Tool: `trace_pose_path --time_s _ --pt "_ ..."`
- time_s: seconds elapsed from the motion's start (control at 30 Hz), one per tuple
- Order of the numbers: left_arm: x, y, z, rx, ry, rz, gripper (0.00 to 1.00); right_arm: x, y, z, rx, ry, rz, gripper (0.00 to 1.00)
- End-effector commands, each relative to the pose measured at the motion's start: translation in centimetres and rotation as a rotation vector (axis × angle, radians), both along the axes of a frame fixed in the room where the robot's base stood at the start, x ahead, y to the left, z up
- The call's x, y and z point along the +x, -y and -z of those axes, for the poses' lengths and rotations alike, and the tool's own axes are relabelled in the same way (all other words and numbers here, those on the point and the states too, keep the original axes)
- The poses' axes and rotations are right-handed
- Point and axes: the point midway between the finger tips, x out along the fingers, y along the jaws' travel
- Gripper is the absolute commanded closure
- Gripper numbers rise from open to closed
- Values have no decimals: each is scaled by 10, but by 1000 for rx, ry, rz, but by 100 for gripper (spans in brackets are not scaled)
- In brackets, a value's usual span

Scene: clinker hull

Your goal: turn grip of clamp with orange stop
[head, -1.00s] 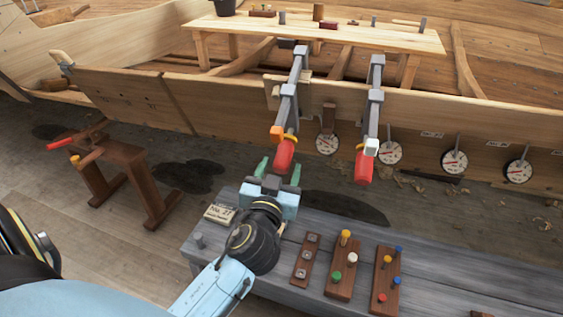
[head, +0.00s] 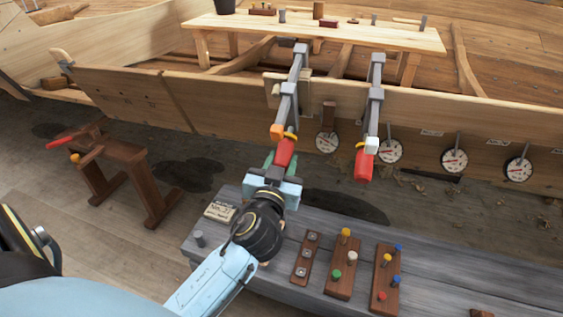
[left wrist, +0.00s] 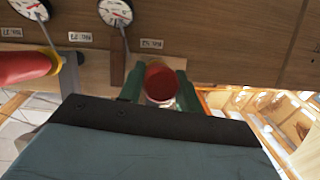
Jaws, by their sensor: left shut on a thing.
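The clamp with the orange stop (head: 277,131) hangs on the hull plank, its red grip (head: 285,153) pointing down toward me. My left gripper (head: 282,161) is shut on this red grip, its green fingers on either side of it. In the left wrist view the red grip (left wrist: 161,82) sits between the two green fingers (left wrist: 159,90), seen end-on. A second clamp with a white stop (head: 372,147) and red grip (head: 364,168) hangs to the right. It also shows at the left of the wrist view (left wrist: 28,68). My right gripper is not in view.
Several round dials (head: 390,150) hang along the hull plank (head: 225,108). Below is a grey bench (head: 440,268) with pegged wooden blocks (head: 341,270) and a label card (head: 220,211). A brown stand (head: 115,180) is at the left. A light table (head: 350,37) stands behind the plank.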

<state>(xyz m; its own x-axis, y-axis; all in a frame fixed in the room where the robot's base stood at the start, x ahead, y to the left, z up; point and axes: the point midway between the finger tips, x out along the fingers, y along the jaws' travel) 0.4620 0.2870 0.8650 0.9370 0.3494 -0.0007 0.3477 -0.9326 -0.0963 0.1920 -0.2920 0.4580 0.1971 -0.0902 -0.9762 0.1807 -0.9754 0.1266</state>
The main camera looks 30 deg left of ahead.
Motion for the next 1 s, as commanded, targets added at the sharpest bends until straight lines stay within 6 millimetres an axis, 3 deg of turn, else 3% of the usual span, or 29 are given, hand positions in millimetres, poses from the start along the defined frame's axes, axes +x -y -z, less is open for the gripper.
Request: trace_pose_path --time_s 0.23,0.47,1.0 --pt "0 0 1 55 -18 -25 89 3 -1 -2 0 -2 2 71" --pt "0 1 2 191 -63 -84 89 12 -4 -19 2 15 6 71" --pt "1 1 2 566 -186 -240 89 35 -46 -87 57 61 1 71"
